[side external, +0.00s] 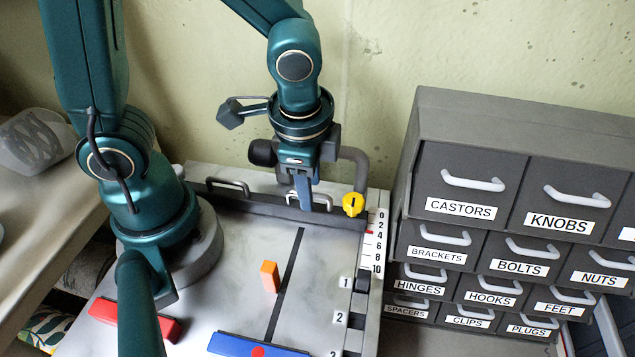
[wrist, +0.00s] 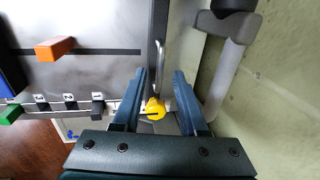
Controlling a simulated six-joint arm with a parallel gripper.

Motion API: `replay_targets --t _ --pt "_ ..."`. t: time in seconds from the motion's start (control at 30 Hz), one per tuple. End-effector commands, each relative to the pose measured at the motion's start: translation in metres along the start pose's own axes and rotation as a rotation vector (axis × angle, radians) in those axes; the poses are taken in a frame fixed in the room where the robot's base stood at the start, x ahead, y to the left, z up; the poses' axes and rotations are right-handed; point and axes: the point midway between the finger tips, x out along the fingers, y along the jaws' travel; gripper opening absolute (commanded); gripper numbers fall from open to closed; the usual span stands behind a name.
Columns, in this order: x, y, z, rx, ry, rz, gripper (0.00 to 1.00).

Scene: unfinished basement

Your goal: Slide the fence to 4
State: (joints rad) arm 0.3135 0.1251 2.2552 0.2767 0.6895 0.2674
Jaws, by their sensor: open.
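The fence (side external: 262,207) is a dark bar along the back of the grey table, with two metal handles. A yellow pointer (side external: 354,204) at its right end is level with about 0 on the printed scale (side external: 379,240). A small red mark (side external: 369,232) sits beside the 4. My gripper (side external: 304,205) is open and points down at the fence's right handle, partly hiding it. In the wrist view, this handle (wrist: 160,58) shows between the open fingertips (wrist: 160,73), and the yellow pointer (wrist: 154,108) shows near the left finger. Contact with the handle cannot be told.
An orange block (side external: 269,277) stands on the table beside a dark line. Red (side external: 130,320) and blue (side external: 250,347) blocks lie nearer the front. Numbered sliders (side external: 362,281) line the right edge. A drawer cabinet (side external: 510,150) stands right; the wall is close behind.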

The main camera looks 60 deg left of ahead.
Motion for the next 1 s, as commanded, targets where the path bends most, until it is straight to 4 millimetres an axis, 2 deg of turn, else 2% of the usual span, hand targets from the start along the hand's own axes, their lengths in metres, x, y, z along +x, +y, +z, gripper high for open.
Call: replay_targets --t 0.4,0.53,0.83,1.0 --pt "-0.044 0.000 -0.001 0.000 0.006 -0.003 0.42" --pt "-0.050 0.000 -0.001 0.000 0.004 -0.001 0.42" --pt "-0.051 -0.001 0.000 -0.003 0.001 0.000 0.42" --pt "-0.063 -0.014 0.004 -0.074 0.055 -0.030 0.42"
